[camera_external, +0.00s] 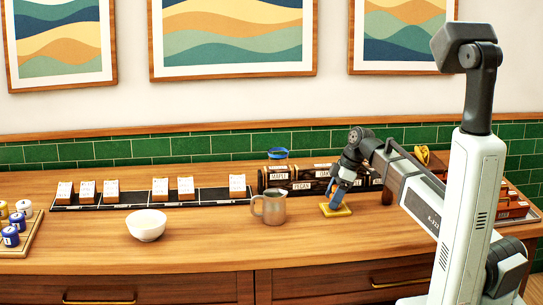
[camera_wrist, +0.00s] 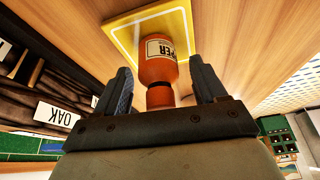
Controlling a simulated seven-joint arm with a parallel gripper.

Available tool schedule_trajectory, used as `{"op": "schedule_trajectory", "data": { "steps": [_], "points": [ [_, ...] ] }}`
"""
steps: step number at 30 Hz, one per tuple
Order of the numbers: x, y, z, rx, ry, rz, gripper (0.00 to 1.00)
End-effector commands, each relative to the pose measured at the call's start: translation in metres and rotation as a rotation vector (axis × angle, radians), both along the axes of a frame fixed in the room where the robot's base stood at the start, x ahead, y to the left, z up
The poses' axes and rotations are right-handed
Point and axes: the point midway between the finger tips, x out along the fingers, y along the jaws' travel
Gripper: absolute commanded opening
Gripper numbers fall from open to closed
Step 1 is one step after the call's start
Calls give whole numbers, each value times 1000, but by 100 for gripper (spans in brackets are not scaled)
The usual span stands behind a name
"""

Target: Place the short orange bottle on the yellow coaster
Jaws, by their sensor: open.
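The orange bottle (camera_wrist: 156,70), with a pale label ending in "PER" and a dark neck, is over the yellow coaster (camera_wrist: 122,30) in the wrist view and appears to stand on it. My gripper (camera_wrist: 160,80) is open, with one dark finger on each side of the bottle and visible gaps between. In the external view my gripper (camera_external: 334,203) points down at the yellow coaster (camera_external: 345,211) and the bottle is mostly hidden by it. The contact between bottle and coaster is hard to see.
A metal pitcher (camera_external: 270,207) stands left of the coaster, and a white bowl (camera_external: 147,225) farther left. A dark labelled rack (camera_external: 300,180) stands behind. The front counter is clear.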

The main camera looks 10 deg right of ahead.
Motion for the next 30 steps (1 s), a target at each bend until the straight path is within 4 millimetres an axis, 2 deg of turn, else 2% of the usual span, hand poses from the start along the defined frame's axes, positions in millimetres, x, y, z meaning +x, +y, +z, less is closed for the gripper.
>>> {"op": "schedule_trajectory", "data": {
  "steps": [18,24,30],
  "points": [
    [-2,-34,83,0,-1,-1,71],
    [-3,-41,100,0,-1,0,71],
    [-3,-44,107,0,0,0,71]
  ]
}}
